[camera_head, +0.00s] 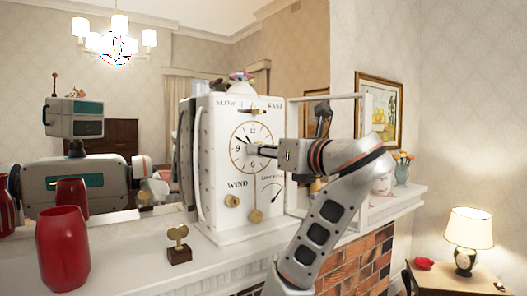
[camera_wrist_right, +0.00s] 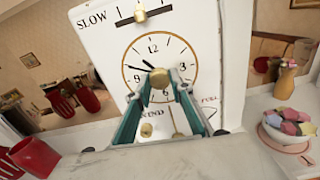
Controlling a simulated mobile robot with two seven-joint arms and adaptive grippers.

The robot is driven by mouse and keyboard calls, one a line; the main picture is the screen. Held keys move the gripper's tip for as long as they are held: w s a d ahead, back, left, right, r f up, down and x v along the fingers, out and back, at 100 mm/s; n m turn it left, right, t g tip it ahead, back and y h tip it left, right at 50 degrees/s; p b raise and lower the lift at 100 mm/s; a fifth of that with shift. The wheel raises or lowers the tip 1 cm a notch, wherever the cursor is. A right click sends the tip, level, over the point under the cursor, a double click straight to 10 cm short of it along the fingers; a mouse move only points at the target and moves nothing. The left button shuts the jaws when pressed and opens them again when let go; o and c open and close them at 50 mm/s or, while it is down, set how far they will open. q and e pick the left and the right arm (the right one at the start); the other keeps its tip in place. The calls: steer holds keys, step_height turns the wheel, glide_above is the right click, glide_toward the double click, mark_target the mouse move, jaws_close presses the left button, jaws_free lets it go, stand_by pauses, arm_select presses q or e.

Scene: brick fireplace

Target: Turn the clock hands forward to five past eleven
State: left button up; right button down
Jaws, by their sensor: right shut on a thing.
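The white clock (camera_head: 222,187) stands on the mantel with its round dial facing me. In the wrist view the dial (camera_wrist_right: 190,88) has a brass knob (camera_wrist_right: 158,76) at its centre. The dark clock hands (camera_wrist_right: 139,66) both point left to upper left, roughly the nine-to-ten side; their exact reading is hard to tell. My right gripper (camera_head: 256,149) reaches in from the right to the dial's centre. Its teal fingers (camera_wrist_right: 162,86) are shut on the brass knob and hide the lower dial. My left gripper is not in view directly.
A white-framed clock door (camera_head: 362,112) stands open at the right, close to my right arm. A key on a block (camera_head: 178,252) and a red vase (camera_head: 63,250) stand left on the mantel (camera_head: 130,265). A bowl of colourful things (camera_wrist_right: 290,130) is at right.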

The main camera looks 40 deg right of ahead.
steer(key=shift+m+b, duration=1.45)
steer(key=shift+m, duration=1.25)
steer(key=c, duration=1.8)
jaws_free()
